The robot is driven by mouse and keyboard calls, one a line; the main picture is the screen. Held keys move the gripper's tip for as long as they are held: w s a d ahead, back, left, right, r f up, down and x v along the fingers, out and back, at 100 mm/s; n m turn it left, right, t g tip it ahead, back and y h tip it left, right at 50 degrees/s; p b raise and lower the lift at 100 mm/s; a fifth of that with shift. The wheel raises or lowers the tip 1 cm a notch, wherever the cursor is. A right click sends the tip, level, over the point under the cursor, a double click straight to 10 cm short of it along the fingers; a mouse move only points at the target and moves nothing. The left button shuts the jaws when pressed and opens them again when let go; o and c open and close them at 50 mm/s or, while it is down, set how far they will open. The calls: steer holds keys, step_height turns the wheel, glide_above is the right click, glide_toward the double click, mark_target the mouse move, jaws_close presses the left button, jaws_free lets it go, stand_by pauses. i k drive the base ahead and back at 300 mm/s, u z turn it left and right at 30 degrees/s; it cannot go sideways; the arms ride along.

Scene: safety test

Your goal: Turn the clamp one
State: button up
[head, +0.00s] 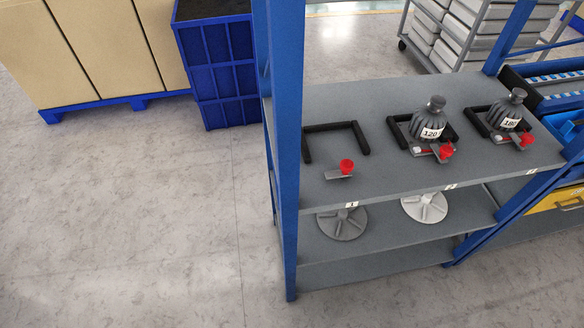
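Three clamps with red knobs sit on the upper grey shelf (390,185) of a blue-framed rack. The clamp at label 1 (346,167) is on the left, a red knob on a small grey plate. Behind it is an empty black U-shaped bracket (336,126). The middle clamp (445,151) is in front of a dark ribbed vessel marked 120 (433,118). The right clamp (526,139) is by a similar vessel marked 180 (509,107). Both vessels stand upright within black brackets. My gripper is not in view.
A blue post (287,150) rises at the rack's left front. The lower shelf holds a dark grey disc (342,222) and a lighter disc (424,206). Blue crates (216,65) stand behind left. The floor at left (140,220) is clear.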

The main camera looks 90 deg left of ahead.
mark_target(346, 166)
steer(key=u, duration=2.8)
